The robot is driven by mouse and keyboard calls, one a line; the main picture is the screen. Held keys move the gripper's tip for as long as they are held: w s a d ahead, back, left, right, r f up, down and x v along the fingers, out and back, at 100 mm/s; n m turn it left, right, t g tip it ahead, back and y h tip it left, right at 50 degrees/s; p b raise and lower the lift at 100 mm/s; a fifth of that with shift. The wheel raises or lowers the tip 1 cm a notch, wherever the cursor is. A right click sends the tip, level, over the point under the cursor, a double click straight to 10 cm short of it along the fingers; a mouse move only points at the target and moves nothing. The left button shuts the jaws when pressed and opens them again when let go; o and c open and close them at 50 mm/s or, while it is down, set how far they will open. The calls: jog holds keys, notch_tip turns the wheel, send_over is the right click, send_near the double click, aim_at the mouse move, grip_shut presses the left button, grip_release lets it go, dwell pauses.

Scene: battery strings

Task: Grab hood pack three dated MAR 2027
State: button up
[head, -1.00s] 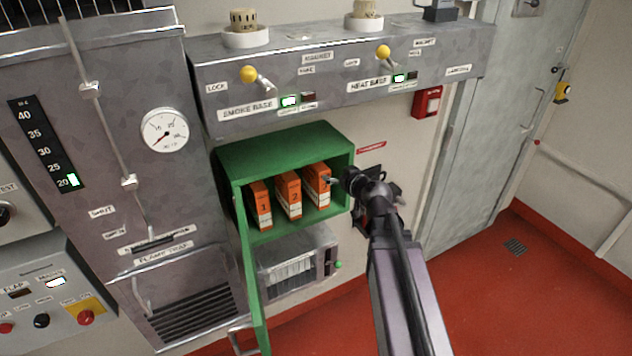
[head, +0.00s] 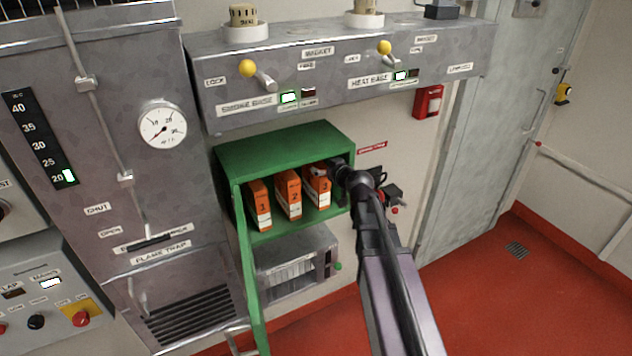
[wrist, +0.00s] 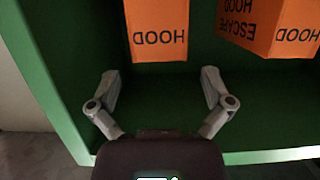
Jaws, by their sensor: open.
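Three orange hood packs with white lower labels stand upright in a row in the open green cabinet (head: 285,159). Pack 1 (head: 260,203) is at the left, pack 2 (head: 289,192) in the middle and pack 3 (head: 318,190) at the right. No date can be read. My gripper (head: 322,171) is at the cabinet mouth by the upper part of pack 3. In the wrist view my gripper (wrist: 162,88) has its fingers spread wide, with nothing between them. One orange pack marked HOOD (wrist: 157,38) lies straight ahead, centred between the fingers and apart from them.
The cabinet's green door (head: 250,270) hangs open at the left. A grey panel with yellow-knobbed levers (head: 335,75) overhangs the cabinet. A grey box (head: 297,262) is below it. Another pack (wrist: 268,25) stands beside the centred one. Red floor at the right is clear.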

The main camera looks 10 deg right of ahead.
aim_at(319, 164)
jog(key=shift+b+x, duration=0.9)
jog(key=shift+x, duration=1.75)
jog(key=shift+s+f, duration=0.1)
jog(key=c, duration=1.3)
